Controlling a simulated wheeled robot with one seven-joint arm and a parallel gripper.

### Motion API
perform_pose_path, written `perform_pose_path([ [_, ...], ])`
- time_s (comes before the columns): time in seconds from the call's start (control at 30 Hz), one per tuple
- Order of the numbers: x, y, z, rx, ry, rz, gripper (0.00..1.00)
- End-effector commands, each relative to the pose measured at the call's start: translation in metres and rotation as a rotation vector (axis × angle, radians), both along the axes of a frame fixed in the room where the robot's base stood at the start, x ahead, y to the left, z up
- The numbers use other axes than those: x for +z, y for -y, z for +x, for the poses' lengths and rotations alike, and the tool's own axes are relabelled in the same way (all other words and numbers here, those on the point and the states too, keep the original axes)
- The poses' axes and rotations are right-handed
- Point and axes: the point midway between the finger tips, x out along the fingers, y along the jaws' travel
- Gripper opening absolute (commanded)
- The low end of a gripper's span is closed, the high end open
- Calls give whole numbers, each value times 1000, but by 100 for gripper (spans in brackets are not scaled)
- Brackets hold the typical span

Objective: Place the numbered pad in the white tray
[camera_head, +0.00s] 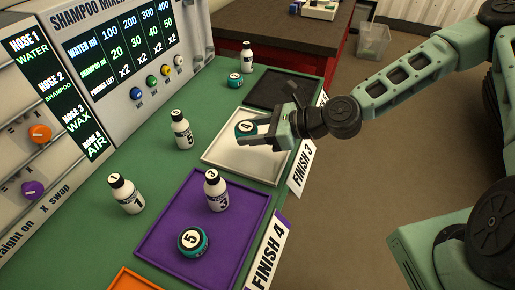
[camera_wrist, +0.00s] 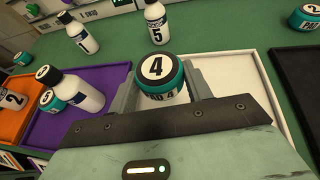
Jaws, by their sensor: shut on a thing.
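The teal pad numbered 4 (camera_head: 246,128) has a black band and a white top label. It also shows in the wrist view (camera_wrist: 160,72). My gripper (camera_head: 262,135) is shut on it, one finger on each side, and the pad looks upright. The pad and fingers are over the white tray (camera_head: 240,160), which lies under them on the green counter and also shows in the wrist view (camera_wrist: 262,95). I cannot tell whether the pad touches the tray floor. No other thing shows in the white tray.
The purple tray (camera_head: 165,225) holds bottle 3 (camera_head: 215,190) and pad 5 (camera_head: 192,241). Bottle 5 (camera_head: 182,130) and bottle 1 (camera_head: 126,193) stand on the counter. The black tray (camera_head: 282,88) looks empty; pad 2 (camera_head: 235,79) sits beside it.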

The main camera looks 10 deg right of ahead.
Motion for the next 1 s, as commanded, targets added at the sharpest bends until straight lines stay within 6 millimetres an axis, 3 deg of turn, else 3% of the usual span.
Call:
perform_pose_path([
  [0.1,-18,0,-1,2,-1,0,28],
  [0.27,-29,0,0,0,1,1,28],
  [0.5,-60,0,0,0,-1,-1,28],
  [0.9,-67,0,0,0,0,0,28],
  [0.93,-66,0,0,0,1,0,58],
  [1.0,-65,0,0,0,1,0,71],
])
